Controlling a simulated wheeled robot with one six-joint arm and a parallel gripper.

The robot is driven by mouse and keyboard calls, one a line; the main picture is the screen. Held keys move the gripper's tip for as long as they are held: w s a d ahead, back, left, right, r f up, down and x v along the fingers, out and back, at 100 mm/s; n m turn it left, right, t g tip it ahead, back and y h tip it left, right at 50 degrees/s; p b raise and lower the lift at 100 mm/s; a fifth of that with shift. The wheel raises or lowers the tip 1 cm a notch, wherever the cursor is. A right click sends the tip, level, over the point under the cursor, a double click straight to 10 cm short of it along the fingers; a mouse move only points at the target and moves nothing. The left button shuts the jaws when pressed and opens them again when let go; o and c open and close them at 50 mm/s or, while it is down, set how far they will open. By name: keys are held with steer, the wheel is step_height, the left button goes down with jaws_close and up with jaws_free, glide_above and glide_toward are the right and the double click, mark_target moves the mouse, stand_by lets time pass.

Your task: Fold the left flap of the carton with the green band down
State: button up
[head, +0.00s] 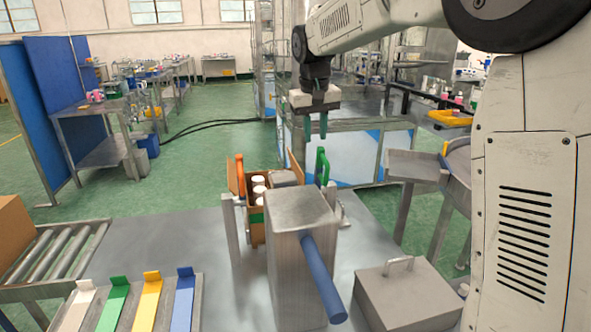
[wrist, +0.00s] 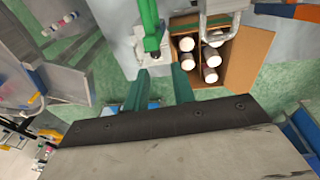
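The carton (head: 250,229) stands open behind the grey metal housing, which hides much of it. A small green patch (head: 257,217) shows on its front. Several white-topped cans (head: 258,192) stand inside. A brown flap (head: 233,177) stands up on its left, beside the orange handle; another brown flap (head: 294,165) stands on the right. In the wrist view, the carton (wrist: 205,89) shows cans and a wide raised flap (wrist: 248,57) on the right of that picture. My gripper (head: 315,128) hangs above and right of the carton, open and empty, with green fingers (wrist: 160,86) apart.
A green upright handle (head: 322,166) stands right of the carton, below my gripper; an orange handle (head: 239,175) stands left. The grey housing (head: 300,230) with a blue lever (head: 322,275) stands in front. A lidded metal box (head: 405,296) is at front right.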

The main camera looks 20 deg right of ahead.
steer(key=w+f, duration=0.3)
steer(key=w, duration=0.5)
steer(key=g+h, duration=0.1)
steer(key=g, duration=0.1)
glide_above(297, 173)
steer(key=w+a, duration=0.1)
step_height(297, 173, down, 8)
steer(key=f, duration=0.5)
steer(key=d+f, duration=0.1)
steer(key=f, duration=0.1)
steer(key=shift+d+f, duration=0.1)
steer(key=shift+f, duration=0.25)
jaws_close()
